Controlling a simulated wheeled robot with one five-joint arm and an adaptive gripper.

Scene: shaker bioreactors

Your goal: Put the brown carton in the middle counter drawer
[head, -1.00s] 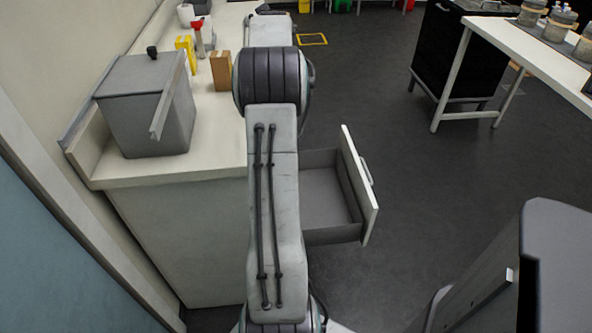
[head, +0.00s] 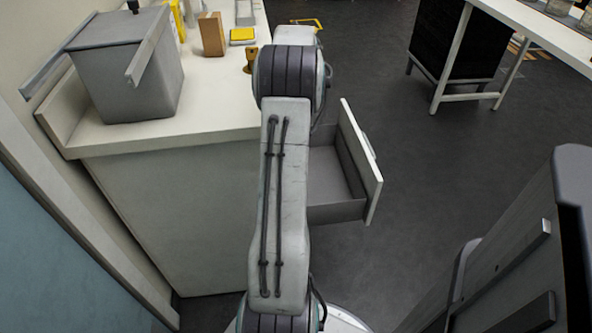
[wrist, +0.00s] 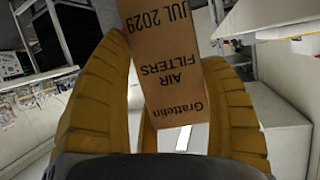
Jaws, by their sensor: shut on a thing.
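In the head view the gripper and this carton are hidden behind my arm. An open counter drawer (head: 374,185) with a white front and grey inside sticks out to the right of the counter, just right of my arm. The visible part of its inside is empty; my arm hides the rest. I cannot tell whether it is the middle drawer.
A white table (head: 535,35) stands at the upper right. Dark floor is clear between drawer and table.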

